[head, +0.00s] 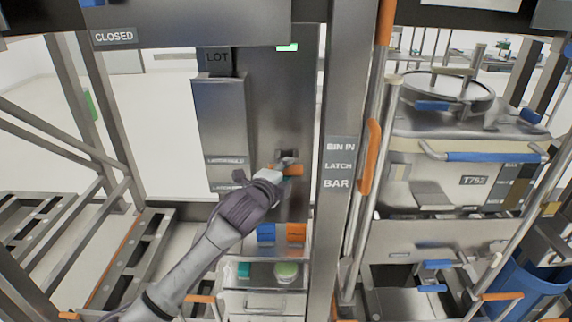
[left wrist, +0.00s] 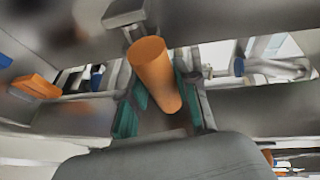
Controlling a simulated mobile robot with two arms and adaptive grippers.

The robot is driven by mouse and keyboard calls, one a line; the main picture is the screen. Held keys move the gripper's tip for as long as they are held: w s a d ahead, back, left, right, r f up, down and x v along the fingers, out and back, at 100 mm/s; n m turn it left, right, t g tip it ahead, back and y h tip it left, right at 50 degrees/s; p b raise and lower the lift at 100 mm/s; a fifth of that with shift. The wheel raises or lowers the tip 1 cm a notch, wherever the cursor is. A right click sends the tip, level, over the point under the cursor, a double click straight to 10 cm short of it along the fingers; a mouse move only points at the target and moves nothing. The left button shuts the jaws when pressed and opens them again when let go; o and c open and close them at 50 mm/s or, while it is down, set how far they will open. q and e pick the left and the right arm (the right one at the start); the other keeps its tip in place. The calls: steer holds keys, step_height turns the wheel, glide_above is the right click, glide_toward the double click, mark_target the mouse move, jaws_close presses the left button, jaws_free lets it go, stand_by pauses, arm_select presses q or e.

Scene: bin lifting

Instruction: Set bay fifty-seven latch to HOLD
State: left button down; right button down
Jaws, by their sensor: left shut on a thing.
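The latch handle (left wrist: 155,72) is an orange cylinder in the left wrist view, sitting between the green-padded fingers of my left gripper (left wrist: 160,98). In the head view the orange handle (head: 293,170) sticks out from the grey metal panel (head: 285,95), below a dark pivot block. My left gripper (head: 275,172) is shut on this handle. Labels (head: 225,160) on the box left of the handle are too small to read fully. My right gripper is not in view.
A post (head: 340,190) labelled BIN IN LATCH BAR stands right of the panel. A bin marked T752 (head: 473,181) is behind the rails at right. A CLOSED sign (head: 114,37) hangs at upper left.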

arm_select(q)
steer(key=shift+r, duration=0.55)
steer(key=c, duration=0.9)
jaws_free()
steer(key=shift+w, duration=0.1)
steer(key=shift+c, duration=0.2)
steer(key=shift+o, duration=0.3)
steer(key=shift+f, duration=0.15)
steer(key=shift+f, duration=0.1)
steer(key=shift+s, duration=0.2)
steer(key=shift+s+a, duration=0.15)
steer(key=shift+s, duration=0.05)
steer(key=v, duration=1.1)
steer(key=shift+s, duration=0.2)
